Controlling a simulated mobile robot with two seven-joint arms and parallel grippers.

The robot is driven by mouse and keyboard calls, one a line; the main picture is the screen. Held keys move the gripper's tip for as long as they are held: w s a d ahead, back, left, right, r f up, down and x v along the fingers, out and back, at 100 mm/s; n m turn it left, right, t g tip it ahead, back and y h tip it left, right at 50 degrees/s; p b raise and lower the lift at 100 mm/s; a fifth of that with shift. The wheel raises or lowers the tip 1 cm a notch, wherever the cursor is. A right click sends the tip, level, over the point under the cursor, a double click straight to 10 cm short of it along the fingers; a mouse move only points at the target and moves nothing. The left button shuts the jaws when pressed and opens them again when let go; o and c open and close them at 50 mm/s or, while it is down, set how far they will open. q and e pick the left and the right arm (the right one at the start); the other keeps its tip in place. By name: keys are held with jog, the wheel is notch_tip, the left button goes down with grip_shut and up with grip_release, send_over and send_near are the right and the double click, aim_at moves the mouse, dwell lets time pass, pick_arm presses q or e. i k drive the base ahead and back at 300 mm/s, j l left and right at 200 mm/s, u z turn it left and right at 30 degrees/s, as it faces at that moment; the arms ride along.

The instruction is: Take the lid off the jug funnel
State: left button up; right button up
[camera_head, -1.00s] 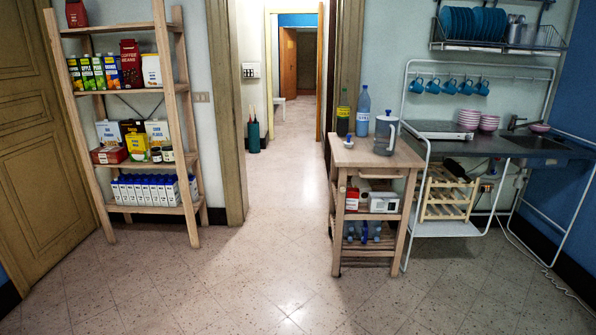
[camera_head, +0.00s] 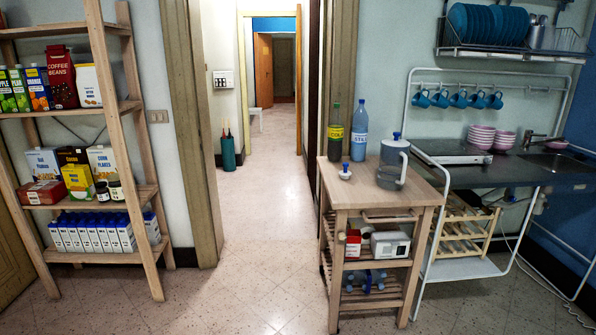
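A clear grey jug (camera_head: 392,168) with a handle on its right stands upright on the top of the wooden cart (camera_head: 365,200). A light lid (camera_head: 396,144) with a blue knob appears to sit on top of the jug. The funnel cannot be made out separately at this distance. A small white piece with a blue top (camera_head: 345,173) sits on the cart to the left of the jug, apart from it; I cannot tell what it is. Neither of my grippers is in view.
A green bottle (camera_head: 335,133) and a blue water bottle (camera_head: 359,136) stand at the cart's back edge. A sink counter (camera_head: 510,172) is right of the cart. A wooden shelf (camera_head: 125,110) with groceries stands at left. The floor (camera_head: 245,270) between shelf and cart is clear.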

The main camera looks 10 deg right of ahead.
aim_at(395, 143)
jog(key=i+j+z, duration=0.1)
jog(key=i, duration=1.25)
jog(key=i+j+z, duration=0.15)
jog(key=i+z, duration=0.25)
jog(key=i+j+z, duration=0.4)
jog(key=i, duration=0.15)
jog(key=l, duration=0.1)
